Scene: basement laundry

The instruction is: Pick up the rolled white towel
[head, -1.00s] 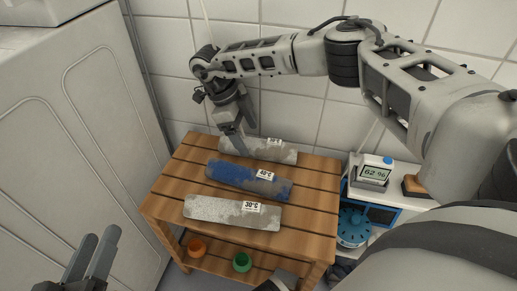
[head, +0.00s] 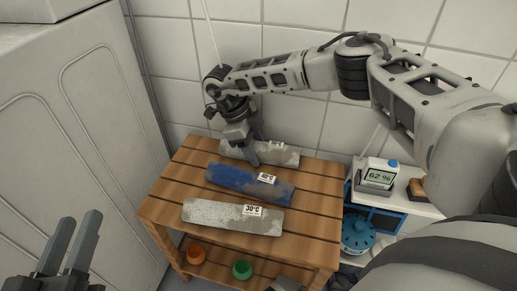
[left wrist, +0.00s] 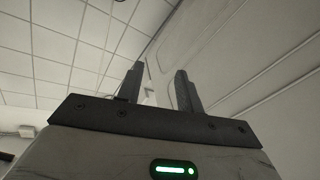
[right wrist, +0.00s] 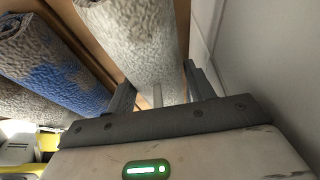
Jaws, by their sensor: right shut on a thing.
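The rolled white towel (head: 286,157) lies at the back of the slatted wooden bench, near the tiled wall, with a small label on it. In the right wrist view the pale, rough towel (right wrist: 140,40) runs between the fingers. My right gripper (head: 250,161) points down at the towel's middle and is shut on it; the gripper hides part of the roll in the head view. The towel appears to rest on the bench; I cannot see any gap under it. My left gripper (head: 68,246) is empty and open at lower left, away from the bench; its fingers stand apart in the left wrist view (left wrist: 160,90).
A blue and grey roll (head: 232,178) labelled 40°C lies just in front, then a grey-white roll (head: 212,212) labelled 30°C. Orange (head: 195,254) and green (head: 242,269) items sit on the lower shelf.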

